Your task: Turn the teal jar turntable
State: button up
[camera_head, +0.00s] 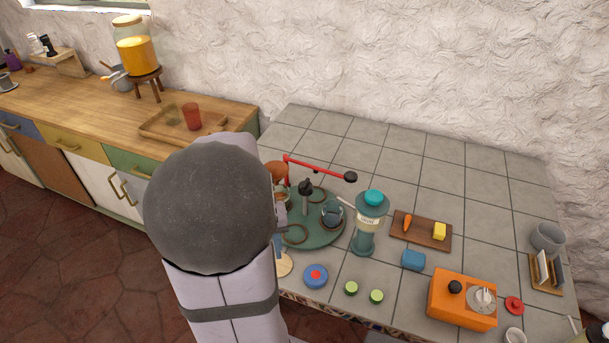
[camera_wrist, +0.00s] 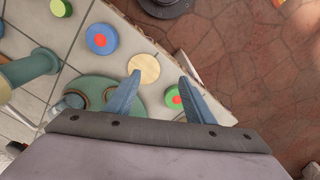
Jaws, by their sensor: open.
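The teal turntable (camera_head: 318,237) is a round disc on the tiled counter, partly hidden behind my arm. It carries a dark upright knob near its middle, ring shapes and a small grey pot (camera_head: 332,214). In the wrist view the turntable (camera_wrist: 92,86) shows at the lower left, partly hidden by my gripper. My gripper (camera_wrist: 165,80) is open, with its two blue-grey fingers apart and nothing held. Its left finger overlaps the turntable's edge in that view; contact cannot be told.
A red bar with a black end (camera_head: 320,168) extends above the turntable's back. A pale wooden disc (camera_wrist: 144,68), a blue disc (camera_wrist: 101,40) and a green disc (camera_wrist: 173,97) lie near the fingers. The counter's back is mostly clear; an orange box (camera_head: 448,303) stands front right.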

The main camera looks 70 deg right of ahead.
jog(key=s+d+r+m+h, duration=0.1)
jog(key=s+d+r+m, duration=0.3)
jog(key=d, duration=0.6)
jog(key=h, duration=0.3)
send_near(305, 183)
jog(key=d+f, duration=0.1)
jog(key=shift+f+m+p, duration=0.15)
jog(key=shift+m+p, duration=0.2)
jog(key=shift+m, duration=0.85)
jog(key=shift+p+x, duration=1.05)
jog(key=shift+x, duration=2.65)
jog(key=shift+a, duration=0.15)
jog(key=shift+c, duration=0.4)
grip_shut()
